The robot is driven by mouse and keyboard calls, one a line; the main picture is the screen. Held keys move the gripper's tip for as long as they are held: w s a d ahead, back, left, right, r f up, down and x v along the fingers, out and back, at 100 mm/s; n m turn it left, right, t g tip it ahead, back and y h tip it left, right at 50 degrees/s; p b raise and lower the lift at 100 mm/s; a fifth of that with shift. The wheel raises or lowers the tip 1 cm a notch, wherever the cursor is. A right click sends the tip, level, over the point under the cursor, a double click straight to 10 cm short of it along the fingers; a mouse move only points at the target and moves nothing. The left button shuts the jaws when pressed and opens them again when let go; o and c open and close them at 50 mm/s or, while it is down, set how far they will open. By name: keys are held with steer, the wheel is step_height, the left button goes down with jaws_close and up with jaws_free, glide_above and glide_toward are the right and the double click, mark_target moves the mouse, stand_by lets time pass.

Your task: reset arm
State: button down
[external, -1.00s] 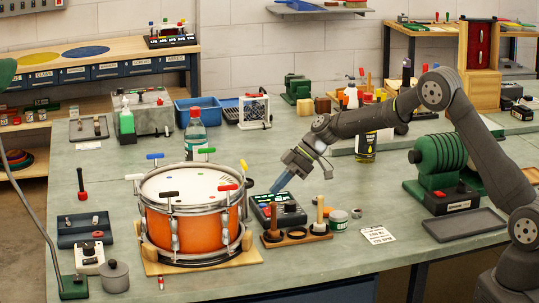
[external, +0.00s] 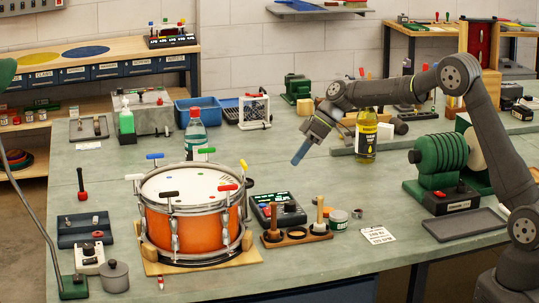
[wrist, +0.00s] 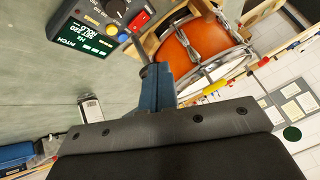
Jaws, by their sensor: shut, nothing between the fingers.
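My gripper (external: 298,160) hangs in the air above the green bench, to the right of the drum, with its blue fingers pointing down and left. The fingers are together with nothing between them; they also show in the wrist view (wrist: 153,75). The orange drum (external: 190,222) stands upright on a wooden cradle, with several coloured T-handled keys around its rim. In the wrist view the drum (wrist: 195,50) is behind the fingers at the upper right. The pitch meter (external: 278,209) lies on the bench below my gripper, apart from it.
A yellow bottle (external: 366,137) stands close to my forearm. A green ribbed machine (external: 440,163) is on the right. Bench between the meter and bottle is mostly clear.

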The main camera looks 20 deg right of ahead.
step_height(320, 180, up, 8)
steer(key=s+m+t+h, duration=0.1)
steer(key=m+h, duration=0.3)
steer(key=m, duration=1)
steer(key=shift+f+t, duration=0.25)
steer(key=shift+t, duration=0.25)
steer(key=shift+s, duration=0.1)
steer(key=shift+f+n+g+y, duration=0.3)
steer(key=shift+f+n, duration=0.35)
steer(key=shift+n, duration=0.6)
steer(key=shift+f+n+g+y, duration=0.15)
steer(key=shift+f+n+y, duration=0.2)
steer(key=shift+f+n, duration=0.65)
steer(key=shift+f+n+g+y, duration=0.25)
steer(key=shift+f+n+y, duration=0.1)
steer(key=shift+n, duration=1.2)
steer(key=shift+r, duration=0.1)
